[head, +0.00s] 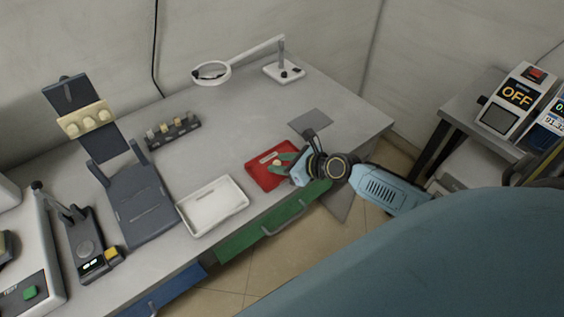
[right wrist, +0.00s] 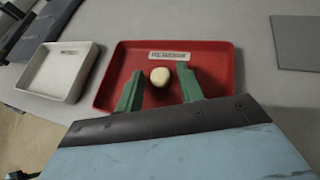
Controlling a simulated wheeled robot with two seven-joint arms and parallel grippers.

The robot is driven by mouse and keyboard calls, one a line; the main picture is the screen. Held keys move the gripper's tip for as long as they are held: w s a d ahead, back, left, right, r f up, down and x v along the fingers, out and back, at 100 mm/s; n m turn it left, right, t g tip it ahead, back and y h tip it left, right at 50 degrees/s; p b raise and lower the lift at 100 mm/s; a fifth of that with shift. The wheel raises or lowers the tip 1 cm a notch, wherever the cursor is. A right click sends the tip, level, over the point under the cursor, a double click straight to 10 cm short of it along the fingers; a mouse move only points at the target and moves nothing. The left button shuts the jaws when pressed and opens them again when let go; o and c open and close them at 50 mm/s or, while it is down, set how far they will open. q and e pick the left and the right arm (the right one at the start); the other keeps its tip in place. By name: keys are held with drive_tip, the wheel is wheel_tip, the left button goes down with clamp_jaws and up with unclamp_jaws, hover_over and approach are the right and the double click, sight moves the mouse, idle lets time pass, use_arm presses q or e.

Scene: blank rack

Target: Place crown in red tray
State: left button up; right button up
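The crown (right wrist: 160,76) is a small, rounded, cream-coloured piece. In the right wrist view it appears over the floor of the red tray (right wrist: 222,72), below the tray's label. The red tray also shows in the head view (head: 256,171), near the front edge of the bench. My right gripper (right wrist: 159,88) is over the tray with its green fingers apart, one on either side of the crown, and red tray floor shows between. In the head view my right gripper (head: 284,163) reaches in from the right. My left gripper is not in view.
A white tray (head: 212,207) stands left of the red tray. A dark holder with several small pieces (head: 173,131), a magnifier lamp (head: 212,73) and a dark stand with a cream block (head: 86,119) are farther back or left. A grey mat (head: 311,122) lies behind the gripper.

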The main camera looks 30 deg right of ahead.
drive_tip(key=shift+o, duration=0.3)
drive_tip(key=shift+s+r, duration=0.1)
drive_tip(key=shift+r, duration=0.15)
drive_tip(key=shift+p+v, duration=1.3)
drive_tip(key=shift+v, duration=4.65)
drive_tip(key=s+d+f+n+g+h, duration=0.1)
drive_tip(key=s+f+n+g+h, duration=0.1)
drive_tip(key=s+f+n, duration=0.5)
drive_tip(key=s+d+f+n+g+h, duration=0.1)
drive_tip(key=s+f+n, duration=0.15)
drive_tip(key=f, duration=0.85)
drive_tip(key=s+f+n+g+h, duration=0.2)
drive_tip(key=s+f+n, duration=0.35)
drive_tip(key=f, duration=0.25)
drive_tip(key=s+a+f+n+g, duration=0.2)
drive_tip(key=s+a+f+n, duration=0.3)
drive_tip(key=s+n, duration=0.4)
drive_tip(key=s+a+f+n+g, duration=0.3)
drive_tip(key=s+a+f+n, duration=0.3)
drive_tip(key=s+n, duration=0.4)
drive_tip(key=shift+a+f, duration=0.15)
drive_tip(key=shift+f, duration=0.4)
